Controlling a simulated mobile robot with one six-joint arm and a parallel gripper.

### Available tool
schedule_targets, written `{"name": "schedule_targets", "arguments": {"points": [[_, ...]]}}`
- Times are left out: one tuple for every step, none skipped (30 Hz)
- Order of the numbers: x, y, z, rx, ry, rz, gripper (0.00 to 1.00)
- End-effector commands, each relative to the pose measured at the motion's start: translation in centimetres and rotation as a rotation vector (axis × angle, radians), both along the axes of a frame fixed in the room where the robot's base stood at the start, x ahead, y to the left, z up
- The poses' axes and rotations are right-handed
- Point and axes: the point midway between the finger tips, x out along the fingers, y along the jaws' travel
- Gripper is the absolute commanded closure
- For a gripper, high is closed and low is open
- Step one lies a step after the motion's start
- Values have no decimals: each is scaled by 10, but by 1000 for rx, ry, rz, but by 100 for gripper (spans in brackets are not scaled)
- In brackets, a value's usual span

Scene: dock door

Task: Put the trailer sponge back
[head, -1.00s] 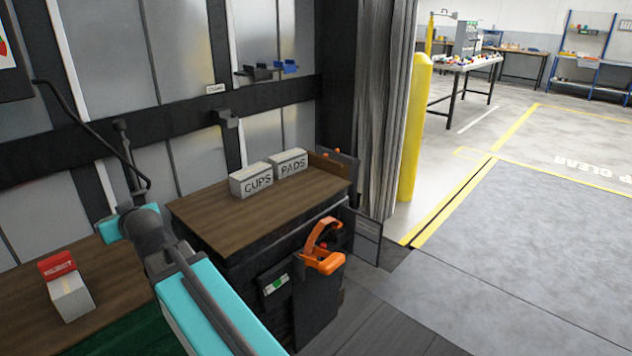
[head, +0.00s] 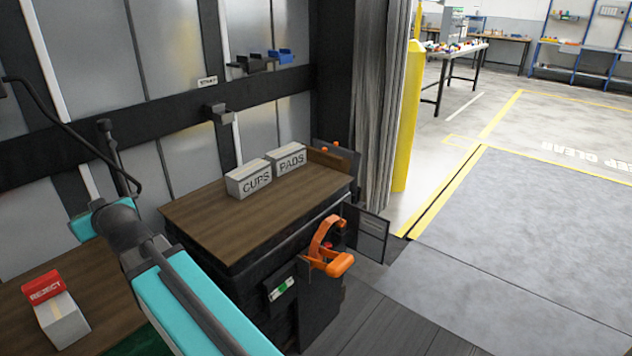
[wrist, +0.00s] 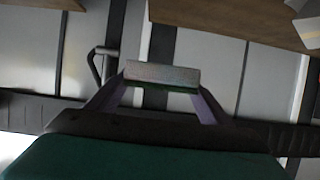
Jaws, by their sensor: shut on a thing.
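My gripper (wrist: 160,88) shows in the wrist view, with its two fingers shut on a block that looks like the sponge (wrist: 162,72). The sponge is pale grey with a thin green strip along its lower edge in the picture. It lies crosswise between the fingertips, in front of the grey wall panels. In the head view my turquoise arm runs through the lower left, and neither gripper nor sponge can be made out there.
A wooden bench top (head: 220,215) bears the CUPS box (head: 248,179) and PADS box (head: 286,159). A red REJECT box (head: 43,287) stands at lower left. A small grey wall holder (head: 217,112) sits below a label (head: 207,83). An orange-handled tool (head: 328,250) hangs on the bench's side.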

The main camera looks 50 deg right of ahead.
Motion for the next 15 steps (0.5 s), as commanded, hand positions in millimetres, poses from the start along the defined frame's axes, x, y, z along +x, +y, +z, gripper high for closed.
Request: {"name": "schedule_targets", "arguments": {"points": [[0,-4,0,0,0,-4,47],[0,-5,0,0,0,-6,47],[0,-7,0,0,0,-9,47],[0,-9,0,0,0,-10,47],[0,-10,0,-1,0,-12,47],[0,-11,0,0,0,-13,47],[0,-12,0,0,0,-13,47],[0,-13,0,0,0,-12,47],[0,-14,-1,1,0,-10,47],[0,-14,-1,1,0,-8,47],[0,-15,-1,1,0,-4,47],[0,-15,-2,1,0,3,47],[0,-15,-2,1,0,8,47],[0,-15,-3,1,0,17,47],[-1,-14,-3,1,0,28,47]]}}
